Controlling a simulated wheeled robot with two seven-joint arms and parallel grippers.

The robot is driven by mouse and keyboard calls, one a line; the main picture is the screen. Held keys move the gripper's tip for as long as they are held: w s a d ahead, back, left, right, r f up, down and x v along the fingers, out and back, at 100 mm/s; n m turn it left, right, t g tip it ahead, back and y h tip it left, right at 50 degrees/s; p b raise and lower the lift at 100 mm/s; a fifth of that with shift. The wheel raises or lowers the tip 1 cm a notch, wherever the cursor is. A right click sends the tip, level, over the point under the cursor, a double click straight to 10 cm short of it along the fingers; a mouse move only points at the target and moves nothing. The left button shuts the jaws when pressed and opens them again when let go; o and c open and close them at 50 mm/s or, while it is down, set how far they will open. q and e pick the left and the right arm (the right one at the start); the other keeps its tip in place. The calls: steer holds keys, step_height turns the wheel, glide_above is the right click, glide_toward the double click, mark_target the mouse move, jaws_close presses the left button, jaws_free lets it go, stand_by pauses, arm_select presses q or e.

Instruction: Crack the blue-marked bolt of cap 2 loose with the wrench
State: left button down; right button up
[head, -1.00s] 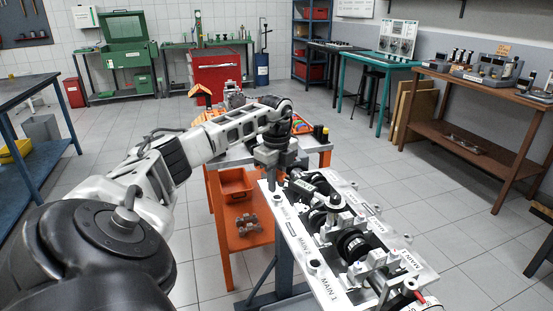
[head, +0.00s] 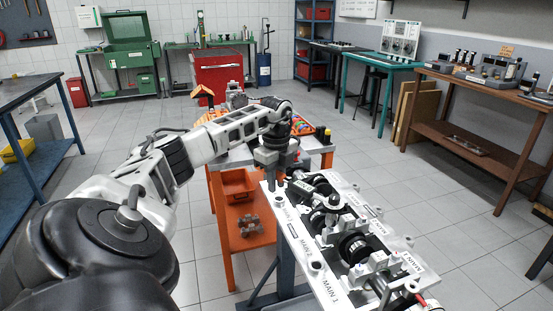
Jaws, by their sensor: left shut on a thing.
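The engine block (head: 318,276) stands at lower right with its plate marked MAIN 1 and MAIN 2. Its dark crankshaft (head: 352,247) and pale bearing caps (head: 378,264) lie along the middle. My left gripper (head: 274,180) points down at the far left end of the block. It is shut on a dark tool (head: 301,187), apparently the wrench, that reaches right over the block; its shape is mostly hidden. I cannot make out the blue mark or whether the wrench sits on a bolt. My right gripper is not clearly in view.
An orange cart (head: 222,232) with a bin and metal parts on its shelves stands behind and left of the block. A wooden bench (head: 460,95) with instruments is at right, a blue table (head: 30,95) at left. The floor between is clear.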

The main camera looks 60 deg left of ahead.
arm_select(q)
steer(key=shift+f+b, duration=0.5)
steer(key=shift+f, duration=0.65)
stand_by(1.0)
steer(key=shift+s, duration=0.15)
steer(key=shift+s+d+n+p, duration=0.2)
steer(key=shift+s+n+p, duration=0.2)
steer(key=shift+s+n, duration=0.25)
steer(key=shift+s, duration=0.15)
stand_by(0.4)
steer(key=shift+s+d+n+p, duration=0.35)
steer(key=shift+s+n, duration=0.1)
steer(key=shift+s, duration=0.25)
steer(key=shift+s+d+n+p, duration=0.2)
steer(key=shift+s+n, duration=0.1)
steer(key=shift+s, duration=0.15)
steer(key=shift+s+d+n+p, duration=0.1)
steer(key=shift+s+n+p, duration=0.05)
steer(key=shift+s+n, duration=0.2)
steer(key=shift+s, duration=0.1)
stand_by(0.3)
